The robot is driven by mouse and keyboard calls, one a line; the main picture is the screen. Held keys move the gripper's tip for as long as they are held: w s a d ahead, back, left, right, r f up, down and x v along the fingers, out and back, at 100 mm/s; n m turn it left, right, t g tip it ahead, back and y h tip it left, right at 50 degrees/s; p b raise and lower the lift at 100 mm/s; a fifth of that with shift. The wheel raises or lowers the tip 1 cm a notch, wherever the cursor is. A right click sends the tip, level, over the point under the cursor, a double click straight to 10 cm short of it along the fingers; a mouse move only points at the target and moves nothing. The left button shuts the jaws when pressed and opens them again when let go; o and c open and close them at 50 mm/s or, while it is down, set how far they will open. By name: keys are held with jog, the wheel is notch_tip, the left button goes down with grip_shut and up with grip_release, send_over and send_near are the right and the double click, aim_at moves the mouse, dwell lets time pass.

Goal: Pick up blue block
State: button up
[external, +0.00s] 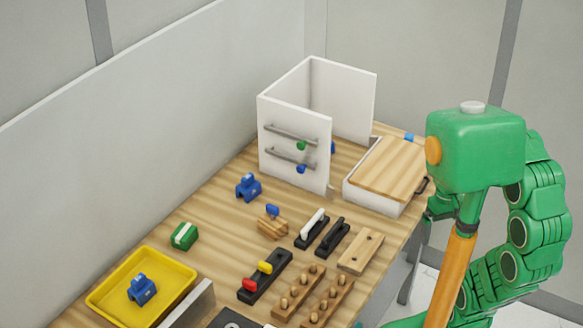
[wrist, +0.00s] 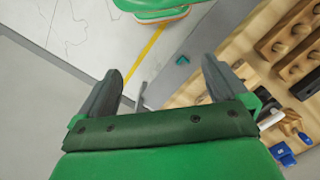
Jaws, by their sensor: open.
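Several blue things could be the blue block, and I cannot tell which is meant. A similar blue piece (external: 141,289) sits in the yellow tray (external: 103,298). A small blue piece (external: 271,210) rests on a wooden block (external: 272,228), and a small blue patch (external: 408,136) shows behind the wooden-topped box. The wrist view shows a blue piece (wrist: 283,154) at lower right. My gripper (wrist: 162,68) is open and empty, over the table's edge and floor, apart from these pieces.
The white cabinet (external: 293,140) with bar handles stands at the back, beside the wooden-topped box (external: 388,167).

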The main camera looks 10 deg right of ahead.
jog(key=shift+s+f, duration=0.3)
jog(key=shift+s, duration=0.55)
jog(key=c, duration=0.6)
